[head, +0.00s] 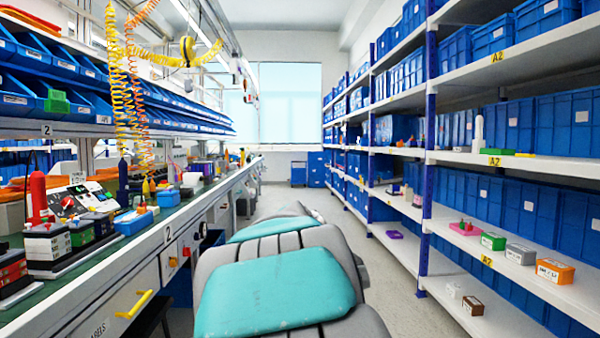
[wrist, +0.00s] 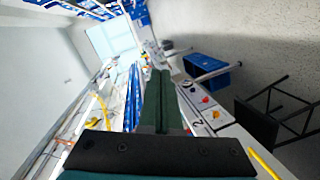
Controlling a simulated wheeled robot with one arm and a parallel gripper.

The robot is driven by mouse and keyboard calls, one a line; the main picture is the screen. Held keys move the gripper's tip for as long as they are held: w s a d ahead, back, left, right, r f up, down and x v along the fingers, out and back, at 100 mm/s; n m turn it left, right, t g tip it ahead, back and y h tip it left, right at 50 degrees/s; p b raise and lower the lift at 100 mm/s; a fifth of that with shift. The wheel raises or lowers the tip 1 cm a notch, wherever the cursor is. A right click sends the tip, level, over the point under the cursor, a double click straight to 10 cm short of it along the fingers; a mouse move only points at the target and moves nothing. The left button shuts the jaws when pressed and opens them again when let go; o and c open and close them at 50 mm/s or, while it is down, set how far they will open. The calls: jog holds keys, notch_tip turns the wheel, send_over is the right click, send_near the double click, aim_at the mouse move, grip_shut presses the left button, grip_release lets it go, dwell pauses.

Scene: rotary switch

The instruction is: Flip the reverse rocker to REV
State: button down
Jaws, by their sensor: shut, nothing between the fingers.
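I cannot make out the reverse rocker or a REV mark in either view.
The workbench (head: 130,246) runs along the left, with blue bins above and coiled yellow and orange hoses hanging over it. A yellow drawer handle (head: 134,305) sticks out. Shelves (head: 520,168) of blue crates line the right. A dark stool (wrist: 258,125) stands beside the bench.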

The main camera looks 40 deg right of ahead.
jog(key=s+a+f+m+g+y+p, duration=0.1)
jog(key=s+a+f+m+g+y, duration=0.25)
jog(key=a+f, duration=0.65)
jog(key=s+a+f+m+g+y+p, duration=0.2)
jog(key=s+a+f+y, duration=0.25)
jog(key=a+f, duration=0.6)
jog(key=s+a+f+g+y, duration=0.1)
jog(key=s+a+f+g, duration=0.1)
jog(key=s+a, duration=0.3)
jog(key=s+a+f+g+y+p, duration=0.1)
jog(key=s+a+f+g, duration=0.2)
jog(key=s, duration=0.8)
jog(key=s+a+f+g, duration=0.2)
jog(key=s+a, duration=0.5)
jog(key=s, duration=0.1)
jog(key=shift+s+a+f+n+y+p, duration=0.15)
jog(key=shift+a+f+n+y+p, duration=0.1)
jog(key=shift+n+y+p, duration=0.2)
jog(key=shift+g, duration=0.25)
